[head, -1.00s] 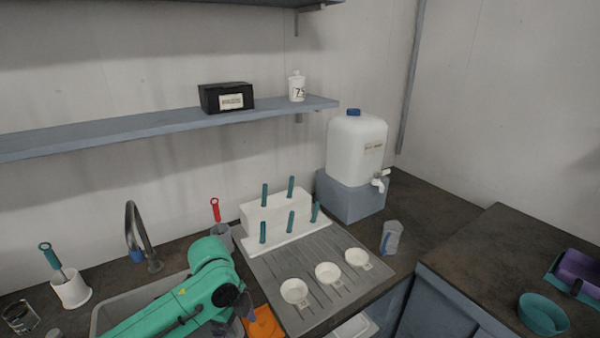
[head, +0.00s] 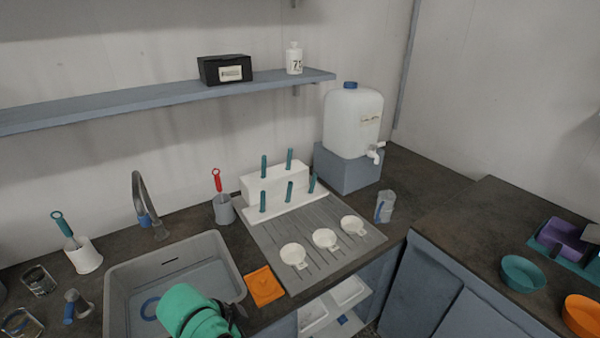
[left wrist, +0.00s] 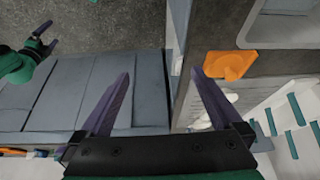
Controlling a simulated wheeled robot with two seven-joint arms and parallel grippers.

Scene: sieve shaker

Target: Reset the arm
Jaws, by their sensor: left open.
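My green left arm shows at the bottom of the head view, over the front edge of the sink; its gripper is out of that view. In the left wrist view my left gripper (left wrist: 162,102) is open, its two dark purple fingers wide apart with nothing between them. Beyond it lie grey cabinet fronts (left wrist: 85,95) and the floor (left wrist: 130,20). Part of my other green arm shows at the upper left of the left wrist view, with a dark gripper (left wrist: 46,37) too small to judge.
The sink (head: 228,262) is beside an orange pad (head: 265,286) and a grey drainboard (head: 345,258) with white dishes. A white rack (head: 262,186) with teal pegs and a water container (head: 352,122) stand behind. Bowls (head: 523,273) sit on the right counter.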

